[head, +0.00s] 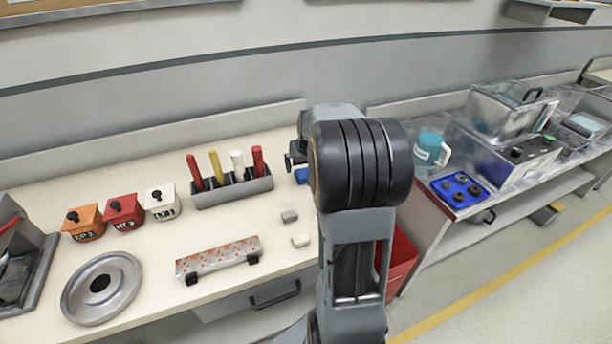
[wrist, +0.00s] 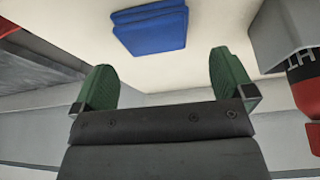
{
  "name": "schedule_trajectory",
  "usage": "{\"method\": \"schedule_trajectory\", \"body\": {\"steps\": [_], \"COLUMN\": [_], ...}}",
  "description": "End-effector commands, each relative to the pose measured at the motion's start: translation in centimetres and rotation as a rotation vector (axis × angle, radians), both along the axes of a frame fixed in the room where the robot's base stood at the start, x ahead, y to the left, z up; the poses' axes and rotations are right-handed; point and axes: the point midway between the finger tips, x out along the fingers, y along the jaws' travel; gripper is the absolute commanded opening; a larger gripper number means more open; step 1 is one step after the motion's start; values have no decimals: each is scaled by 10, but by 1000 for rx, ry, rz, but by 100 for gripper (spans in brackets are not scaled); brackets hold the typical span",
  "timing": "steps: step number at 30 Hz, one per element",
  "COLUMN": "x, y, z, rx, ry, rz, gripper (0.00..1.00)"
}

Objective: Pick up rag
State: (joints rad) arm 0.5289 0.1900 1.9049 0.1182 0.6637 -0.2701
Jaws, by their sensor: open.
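The rag looks like a folded blue cloth (wrist: 150,28) lying flat on the pale counter, at the top middle of the wrist view. In the head view a small part of the blue cloth (head: 301,176) shows just left of my arm; the rest is hidden behind the arm. My gripper (wrist: 163,80) is open and empty, its two green-padded fingers apart. The rag lies beyond the fingertips, roughly in line with the gap between them, and is not between the fingers. In the head view my gripper (head: 293,160) is partly hidden by my arm, close above the rag.
A grey rack (head: 232,190) with coloured handles stands left of the rag. Two small blocks (head: 290,216) lie nearer the counter's front edge. A spotted bar (head: 218,258), a metal disc (head: 101,287) and small lidded boxes (head: 124,210) are further left. A red bin (head: 401,262) stands right.

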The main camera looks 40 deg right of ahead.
Motion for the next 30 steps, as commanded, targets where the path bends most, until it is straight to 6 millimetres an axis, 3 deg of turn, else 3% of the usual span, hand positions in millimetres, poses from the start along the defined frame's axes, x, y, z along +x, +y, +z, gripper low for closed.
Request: {"method": "schedule_trajectory", "body": {"steps": [7, 18, 30], "x": [10, 13, 13], "y": [-7, -8, -8], "z": [-30, -36, -36], "rx": [1, -1, 0], "ry": [2, 0, 0], "rz": [-1, -1, -2], "gripper": [100, 100, 62]}}
